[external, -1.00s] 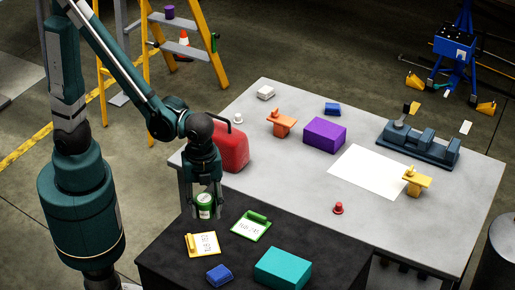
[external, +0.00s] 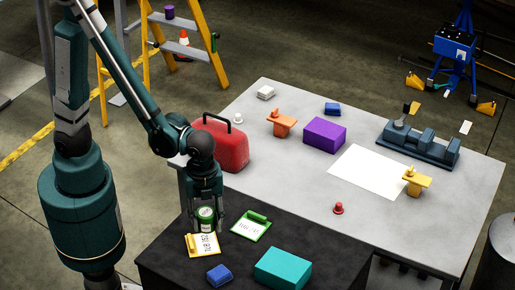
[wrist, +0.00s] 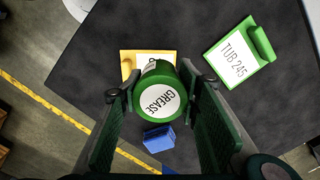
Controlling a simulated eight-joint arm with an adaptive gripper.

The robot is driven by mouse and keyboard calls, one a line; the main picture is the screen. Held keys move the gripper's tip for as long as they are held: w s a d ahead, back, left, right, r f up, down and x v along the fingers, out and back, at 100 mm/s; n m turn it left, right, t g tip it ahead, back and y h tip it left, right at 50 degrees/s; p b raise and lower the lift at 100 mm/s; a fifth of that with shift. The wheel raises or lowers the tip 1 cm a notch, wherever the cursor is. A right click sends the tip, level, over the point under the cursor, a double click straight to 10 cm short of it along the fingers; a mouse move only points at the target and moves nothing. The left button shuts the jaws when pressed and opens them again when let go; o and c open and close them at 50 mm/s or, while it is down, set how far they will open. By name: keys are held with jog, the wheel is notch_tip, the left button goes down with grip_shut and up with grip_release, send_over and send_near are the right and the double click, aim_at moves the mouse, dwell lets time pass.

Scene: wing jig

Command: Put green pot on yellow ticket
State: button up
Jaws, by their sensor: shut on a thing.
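The green pot (external: 206,217), labelled "GREASE" on its lid, is held between the fingers of my gripper (external: 206,222). The pot (wrist: 160,97) also shows between the fingers in the wrist view. The yellow ticket (external: 203,246) lies on the black table; in the wrist view its corner (wrist: 128,60) shows behind the pot, which hides much of it. In the external view the pot is at the ticket's far edge and seems to be above the table; I cannot tell the exact height or whether it touches.
A green ticket (external: 251,226) marked "TUB 245" lies right of the yellow one. A blue block (external: 219,274) and a teal box (external: 283,268) lie nearer the front. A red can (external: 222,148) stands behind my gripper on the grey table (external: 270,190).

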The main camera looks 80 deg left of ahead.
aim_at(206, 212)
jog(key=shift+f, duration=0.1)
dwell(0.3)
jog(key=shift+f+b, duration=0.35)
jog(key=shift+f, duration=1.65)
jog(key=shift+f, duration=0.2)
jog(key=o, duration=0.7)
jog(key=shift+c, duration=0.2)
jog(key=shift+r, duration=0.25)
jog(key=shift+r+p, duration=0.95)
jog(key=shift+r, duration=5)
jog(key=shift+a, duration=0.1)
